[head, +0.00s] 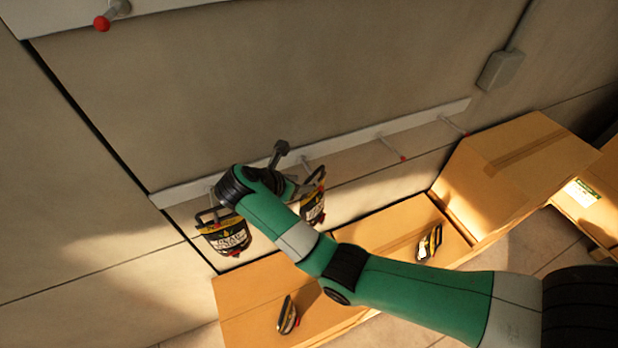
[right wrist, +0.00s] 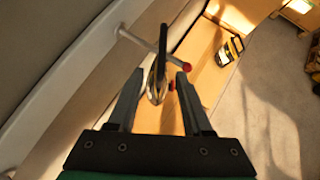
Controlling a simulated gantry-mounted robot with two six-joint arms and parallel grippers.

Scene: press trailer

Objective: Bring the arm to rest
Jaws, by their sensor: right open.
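My right arm reaches in from the lower right of the head view to a pale wall rail (head: 350,140). The gripper itself is mostly hidden there behind my wrist; in the right wrist view my right gripper (right wrist: 161,74) is open. A package (right wrist: 157,82) hanging from a peg shows almost edge-on between or just beyond its fingers; I cannot tell whether they touch. My left gripper is out of view.
Bare red-tipped pegs (head: 391,148) stick out along the rail's right part. Below are cardboard boxes (head: 245,300), with loose packages (head: 288,315) on them. A taller box (head: 515,165) stands at the right. A red-tipped peg (head: 102,23) juts out at upper left.

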